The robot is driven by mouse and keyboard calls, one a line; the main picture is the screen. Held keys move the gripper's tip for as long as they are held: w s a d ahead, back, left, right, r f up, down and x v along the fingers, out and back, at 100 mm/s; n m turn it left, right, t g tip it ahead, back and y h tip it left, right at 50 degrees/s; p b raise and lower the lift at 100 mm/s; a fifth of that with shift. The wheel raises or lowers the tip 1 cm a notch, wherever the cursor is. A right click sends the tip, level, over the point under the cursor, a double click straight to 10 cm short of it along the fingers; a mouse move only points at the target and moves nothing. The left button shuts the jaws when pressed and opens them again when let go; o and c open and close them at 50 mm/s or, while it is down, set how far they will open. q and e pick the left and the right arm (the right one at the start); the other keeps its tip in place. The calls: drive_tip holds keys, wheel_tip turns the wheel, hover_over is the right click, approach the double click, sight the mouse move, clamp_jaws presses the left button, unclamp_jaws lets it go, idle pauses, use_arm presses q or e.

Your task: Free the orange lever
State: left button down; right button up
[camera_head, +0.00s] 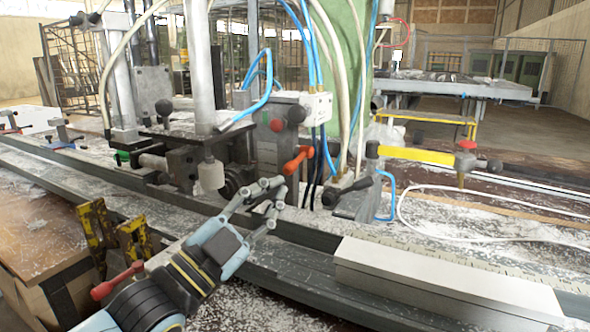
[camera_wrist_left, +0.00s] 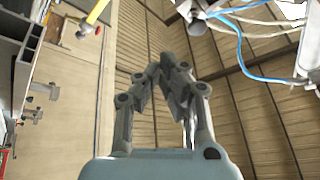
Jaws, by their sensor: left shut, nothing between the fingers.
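The orange lever (camera_head: 298,160) sticks out from the front of the machine block, below the grey valve box with the red and black knobs. My left gripper (camera_head: 277,189) comes in from the lower left, and its fingertips are just below and left of the lever, apparently apart from it. In the left wrist view the fingers (camera_wrist_left: 168,70) are shut with nothing between them. I cannot make out the orange lever in the left wrist view. My right gripper is in neither view.
A black-handled lever (camera_head: 348,190) and blue hoses (camera_head: 327,150) are close right of the orange lever. A yellow bar (camera_head: 417,155) with a red knob extends right. A pale profile (camera_head: 440,280) lies on the front rail.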

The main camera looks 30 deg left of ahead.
sight(298, 159)
use_arm(q)
drive_tip(key=p+x, duration=0.3)
drive_tip(key=x, duration=0.8)
drive_tip(key=a+f, duration=0.3)
drive_tip(key=shift+s+f+b, duration=0.15)
drive_tip(key=shift+s+b, duration=0.1)
drive_tip(key=shift+b, duration=0.05)
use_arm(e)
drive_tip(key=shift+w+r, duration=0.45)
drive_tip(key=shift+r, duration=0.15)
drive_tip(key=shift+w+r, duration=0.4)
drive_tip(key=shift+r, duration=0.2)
use_arm(q)
drive_tip(key=f+t+b, duration=0.1)
drive_tip(key=b, duration=0.2)
drive_tip(key=f+m+h+b, duration=0.1)
drive_tip(key=b, duration=0.3)
drive_tip(key=f+t+b, duration=0.1)
drive_tip(key=f+b, duration=0.1)
drive_tip(key=b, duration=0.2)
drive_tip(key=shift+w+m+t+h, duration=0.3)
drive_tip(key=shift+h, duration=0.1)
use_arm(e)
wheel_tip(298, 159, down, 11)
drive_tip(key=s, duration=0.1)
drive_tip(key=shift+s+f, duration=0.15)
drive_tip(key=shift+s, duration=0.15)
